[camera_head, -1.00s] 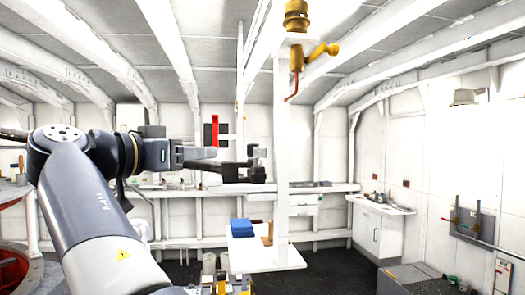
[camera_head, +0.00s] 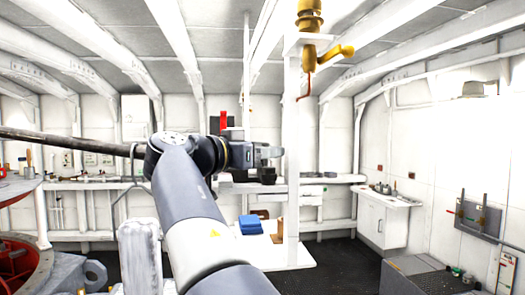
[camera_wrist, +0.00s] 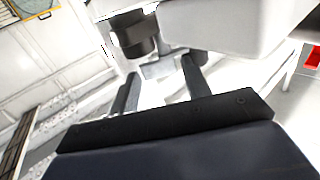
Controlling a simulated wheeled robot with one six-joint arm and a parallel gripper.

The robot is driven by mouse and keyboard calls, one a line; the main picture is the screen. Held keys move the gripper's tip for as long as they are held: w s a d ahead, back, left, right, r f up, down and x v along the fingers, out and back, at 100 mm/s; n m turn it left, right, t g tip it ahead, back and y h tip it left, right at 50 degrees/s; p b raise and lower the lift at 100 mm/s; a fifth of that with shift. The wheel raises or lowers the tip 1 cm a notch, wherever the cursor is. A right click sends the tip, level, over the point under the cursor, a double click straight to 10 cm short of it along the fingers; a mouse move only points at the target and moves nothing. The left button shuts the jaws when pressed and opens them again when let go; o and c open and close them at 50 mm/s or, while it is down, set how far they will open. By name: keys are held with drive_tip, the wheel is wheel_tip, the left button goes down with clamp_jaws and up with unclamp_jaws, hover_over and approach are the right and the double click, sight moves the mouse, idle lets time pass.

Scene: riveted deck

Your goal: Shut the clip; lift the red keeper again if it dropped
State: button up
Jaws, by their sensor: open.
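An upright red piece (camera_head: 223,119), likely the red keeper, shows above my wrist in the head view; its lower end is hidden behind my arm. A red patch (camera_wrist: 313,58) also shows at the right edge of the wrist view, but I cannot tell whether it is the same piece. My gripper (camera_head: 267,164) is open beside the white post. In the wrist view its two dark fingers (camera_wrist: 162,80) stand apart with nothing seen gripped. A dark round part (camera_wrist: 133,38) and a pale block lie beyond them. I cannot make out the clip.
A white post (camera_head: 292,120) with a brass valve (camera_head: 310,20) rises beside my gripper. A blue block (camera_head: 250,225) sits on a low white shelf. A bench runs along the back wall.

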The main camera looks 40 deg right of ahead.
drive_tip(key=shift+c, duration=0.4)
drive_tip(key=c, duration=0.6)
drive_tip(key=shift+w+g, duration=0.1)
drive_tip(key=shift+g, duration=0.2)
drive_tip(key=shift+w+a+r+m+g+p, duration=0.15)
drive_tip(key=shift+m+g+p, duration=0.25)
drive_tip(key=shift+m+g, duration=0.35)
drive_tip(key=shift+w+f+m+g+p, duration=0.15)
drive_tip(key=shift+m+g+p, duration=0.35)
drive_tip(key=shift+g, duration=0.45)
drive_tip(key=shift+w+m+g+y, duration=0.15)
drive_tip(key=shift+m+g+y, duration=0.2)
drive_tip(key=shift+m+g, duration=0.6)
drive_tip(key=shift+w+m+g+y, duration=0.1)
drive_tip(key=shift+m+g+y, duration=0.4)
drive_tip(key=shift+g, duration=0.95)
drive_tip(key=o, duration=0.7)
